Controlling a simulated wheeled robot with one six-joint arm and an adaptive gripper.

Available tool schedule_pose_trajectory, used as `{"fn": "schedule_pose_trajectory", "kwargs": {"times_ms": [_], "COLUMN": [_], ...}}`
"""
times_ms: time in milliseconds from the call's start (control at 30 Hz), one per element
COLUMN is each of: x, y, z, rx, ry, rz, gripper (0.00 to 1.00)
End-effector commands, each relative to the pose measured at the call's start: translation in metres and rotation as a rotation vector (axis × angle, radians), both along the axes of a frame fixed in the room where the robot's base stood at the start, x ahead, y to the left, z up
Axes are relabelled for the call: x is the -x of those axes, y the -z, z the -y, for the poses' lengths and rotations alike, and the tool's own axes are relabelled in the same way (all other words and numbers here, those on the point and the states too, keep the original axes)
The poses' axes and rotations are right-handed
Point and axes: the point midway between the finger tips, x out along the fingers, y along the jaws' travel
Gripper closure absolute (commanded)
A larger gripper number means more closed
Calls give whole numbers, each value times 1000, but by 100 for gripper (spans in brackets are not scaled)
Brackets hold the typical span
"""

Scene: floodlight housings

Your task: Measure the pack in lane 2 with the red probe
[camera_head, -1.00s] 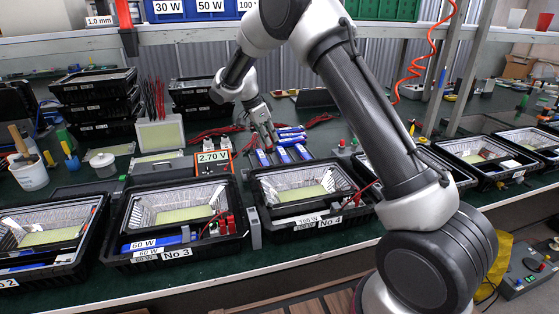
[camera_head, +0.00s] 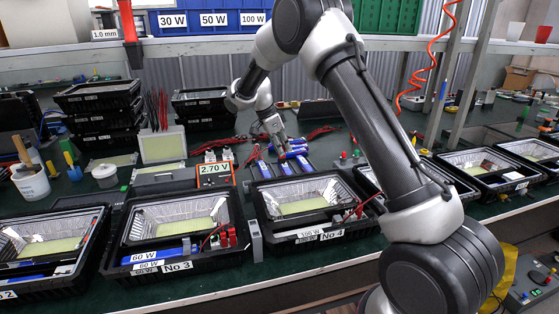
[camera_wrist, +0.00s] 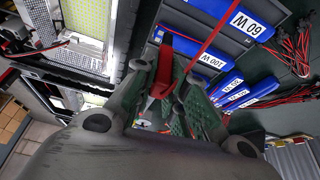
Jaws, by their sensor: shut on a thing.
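My gripper (camera_head: 279,147) is shut on the red probe and hangs over the far ends of the blue packs behind tray No 4. In the wrist view the red probe (camera_wrist: 163,75) shows between the fingers, with a red lead running up from it. Blue packs (camera_head: 285,167) lie side by side in lanes; the wrist view shows packs (camera_wrist: 233,88) labelled 60 W, 100 W and others. I cannot tell which lane is lane 2, or whether the probe tip touches a pack. The orange meter (camera_head: 214,170) left of the packs reads 2.70 V.
Black trays with floodlight housings line the front edge, including No 3 (camera_head: 130,264) and No 4 (camera_head: 278,239). Stacked black trays (camera_head: 97,120) stand at the back left. Red leads (camera_head: 322,132) lie behind the packs. A shelf (camera_head: 190,35) with blue bins spans above.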

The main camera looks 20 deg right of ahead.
Motion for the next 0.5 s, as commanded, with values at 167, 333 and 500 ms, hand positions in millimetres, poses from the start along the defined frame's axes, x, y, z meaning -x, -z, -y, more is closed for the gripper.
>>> {"fn": "schedule_pose_trajectory", "kwargs": {"times_ms": [167, 333, 500], "x": [1, 2, 2], "y": [0, 0, 0], "z": [40, 46, 46], "rx": [0, 0, 0], "ry": [111, 131, 130], "rz": [1, 1, 0], "gripper": [100, 100, 100]}}
